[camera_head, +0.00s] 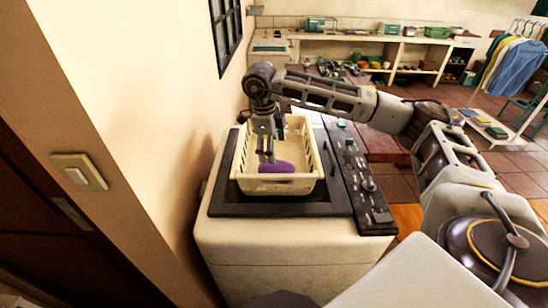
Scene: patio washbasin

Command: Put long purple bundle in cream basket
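A cream basket (278,185) with slatted walls sits on top of the white washing machine. A purple bundle (277,168) lies inside it, toward the near wall. The near wall hides the lower part of the bundle. My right arm reaches in from the right, and its gripper (267,157) points down into the basket. The fingertips are right at the bundle's left part. From this angle I cannot tell whether the fingers touch it or how far apart they are. My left gripper is not in view.
The white washing machine (285,243) has a dark top and a control panel with knobs (360,172) right of the basket. A wall with a light switch (78,172) stands on the left. Shelves with containers (437,32) and a clothes rack (515,65) are at the back.

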